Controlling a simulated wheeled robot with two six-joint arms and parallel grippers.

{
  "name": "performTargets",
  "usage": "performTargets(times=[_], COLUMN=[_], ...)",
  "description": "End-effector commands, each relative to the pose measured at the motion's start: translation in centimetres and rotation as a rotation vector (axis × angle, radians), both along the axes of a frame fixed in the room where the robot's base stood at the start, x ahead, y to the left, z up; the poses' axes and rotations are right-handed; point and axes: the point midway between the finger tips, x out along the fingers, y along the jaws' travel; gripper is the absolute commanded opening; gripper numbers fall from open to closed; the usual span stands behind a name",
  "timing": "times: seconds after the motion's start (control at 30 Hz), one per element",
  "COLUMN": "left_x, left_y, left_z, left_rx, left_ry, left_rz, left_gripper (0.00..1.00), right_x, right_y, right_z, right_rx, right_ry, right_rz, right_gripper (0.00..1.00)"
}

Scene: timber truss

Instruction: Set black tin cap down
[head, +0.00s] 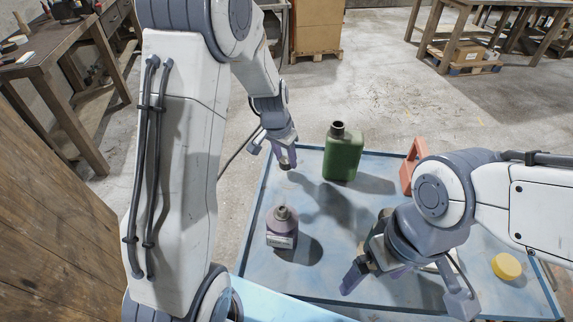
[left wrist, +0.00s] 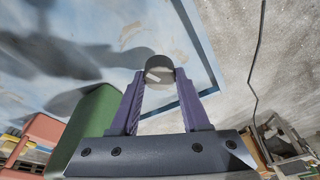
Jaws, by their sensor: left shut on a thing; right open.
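The black tin cap (head: 287,164) is small, dark and round. My left gripper (head: 284,158) is shut on it, near the blue table's far left corner, left of the green tin. In the left wrist view the cap (left wrist: 159,71) sits between the fingertips, with the blue surface behind it; I cannot tell whether it touches the table. The green tin (head: 343,158) stands upright with a dark neck on top. My right gripper (head: 407,287) is open over the near right part of the table, its fingers spread apart.
The blue table (head: 330,275) has a raised rim. A mauve bottle (head: 282,231) stands at the near left. An orange thing (head: 409,172) stands right of the green tin, and a yellow disc (head: 507,266) lies at the right. Table between the mauve bottle and the green tin is clear.

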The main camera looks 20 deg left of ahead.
Motion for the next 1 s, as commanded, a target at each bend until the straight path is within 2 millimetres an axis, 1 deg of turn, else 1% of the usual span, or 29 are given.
performTargets(times=[0.03, 0.1, 0.2, 0.47, 0.6, 0.63, 0.7, 1.0], left_x=[-0.2, -0.1, -0.1, -0.1, -0.1, -0.1, -0.1, -0.1], left_y=[0.0, 0.0, -0.1, -0.1, -0.1, -0.1, -0.1, 0.0], left_z=[-1.0, -2.0, -2.9, -3.1, -3.6, -3.4, -3.4, -3.3], left_rx=[-0.001, -0.001, 0.0, 0.0, 0.0, 0.0, 0.0, 0.0], left_ry=[0.006, 0.005, 0.003, 0.001, 0.001, 0.001, 0.001, 0.001], left_rz=[0.001, 0.001, 0.0, -0.001, 0.0, 0.0, 0.0, 0.0], left_gripper=[0.0, 0.0, 0.0, 0.0, 0.0, 0.53, 0.76, 0.76], right_x=[0.0, 0.0, 0.0, 0.0, 0.0, 0.0, 0.0, 0.0], right_y=[0.0, 0.0, 0.0, 0.0, 0.0, 0.0, 0.0, 0.0], right_z=[0.1, 0.1, 0.2, 0.1, -0.4, -0.2, -0.2, -0.1], right_rx=[0.0, 0.0, 0.0, 0.0, 0.0, 0.0, 0.0, 0.0], right_ry=[0.0, 0.0, 0.0, 0.0, 0.0, 0.0, 0.0, 0.0], right_rz=[0.0, 0.0, 0.0, 0.0, 0.0, 0.0, 0.0, 0.0], right_gripper=[1.0, 1.0, 1.0, 1.0, 1.0, 1.0, 1.0, 1.0])
